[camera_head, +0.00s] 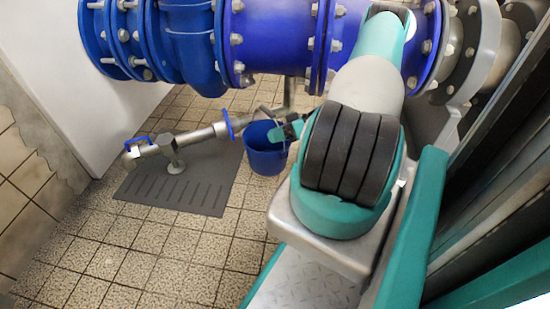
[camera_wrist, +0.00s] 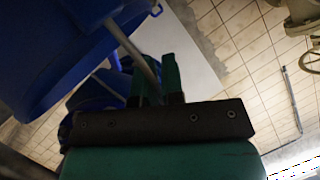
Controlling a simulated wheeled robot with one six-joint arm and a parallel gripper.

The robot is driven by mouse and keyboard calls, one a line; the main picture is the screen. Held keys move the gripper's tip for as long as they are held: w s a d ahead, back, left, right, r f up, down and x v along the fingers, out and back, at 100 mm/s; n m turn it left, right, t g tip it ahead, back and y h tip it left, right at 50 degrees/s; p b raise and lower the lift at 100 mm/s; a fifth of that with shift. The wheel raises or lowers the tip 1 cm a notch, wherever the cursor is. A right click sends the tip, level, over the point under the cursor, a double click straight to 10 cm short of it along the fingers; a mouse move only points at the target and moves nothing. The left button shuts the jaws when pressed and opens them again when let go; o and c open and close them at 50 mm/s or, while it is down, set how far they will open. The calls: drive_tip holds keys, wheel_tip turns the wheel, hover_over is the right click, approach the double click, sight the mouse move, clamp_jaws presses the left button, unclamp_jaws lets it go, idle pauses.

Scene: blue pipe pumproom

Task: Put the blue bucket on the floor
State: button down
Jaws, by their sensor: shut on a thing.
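The blue bucket (camera_head: 264,157) is in the middle of the head view, upright, just right of a grey floor plate. Its thin handle (camera_head: 266,112) rises above the rim. My gripper (camera_head: 277,133) is at the bucket's right upper side, shut on the handle. In the wrist view, the green fingers of my gripper (camera_wrist: 156,75) close around a thin grey rod that looks like the handle. Blue shapes fill the left of that view, and I cannot tell bucket from pipe there. Whether the bucket's base touches the floor is unclear.
A large blue flanged pipe (camera_head: 275,35) crosses above and behind the bucket. A grey metal pipe with blue-handled valves (camera_head: 190,138) lies low to its left, over the grey floor plate (camera_head: 185,195). Tiled floor (camera_head: 140,255) in front is clear.

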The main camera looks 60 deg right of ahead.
drive_tip(key=shift+f+b, duration=1.45)
drive_tip(key=shift+f, duration=1.45)
drive_tip(key=shift+f, duration=0.15)
drive_tip(key=c, duration=1.2)
unclamp_jaws()
drive_tip(key=shift+c, duration=0.2)
drive_tip(key=p+v, duration=0.5)
drive_tip(key=v, duration=0.7)
drive_tip(key=shift+p, duration=0.4)
